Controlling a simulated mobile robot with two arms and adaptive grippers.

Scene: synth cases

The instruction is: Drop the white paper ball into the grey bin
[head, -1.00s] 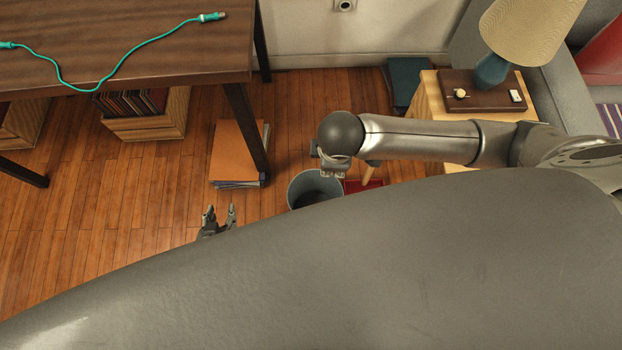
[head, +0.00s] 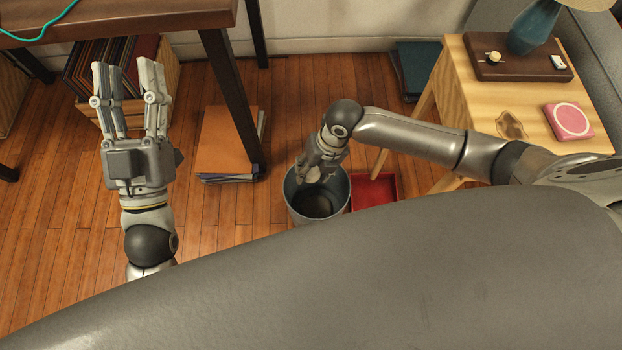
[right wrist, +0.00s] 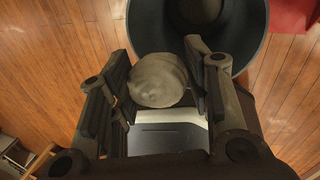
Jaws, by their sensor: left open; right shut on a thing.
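The grey bin (head: 294,205) stands on the floor in the middle of the head view, open side up; its rim and inside also show at the top of the right wrist view (right wrist: 258,52). My right gripper (head: 312,180) points down at the bin's far rim in the head view. In the right wrist view my right gripper (right wrist: 160,82) is shut on the white paper ball (right wrist: 158,82), which looks greyish in shade. The ball overlaps the bin's near edge in that view. My left gripper (head: 128,82) is open and empty, well left of the bin.
A red tray (head: 376,192) lies on the floor right of the bin. A wooden side table (head: 470,105) stands beyond it. An orange folder stack (head: 226,142) and a dark table leg (head: 230,95) are left of the bin. Floor (head: 215,235) nearer by is clear.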

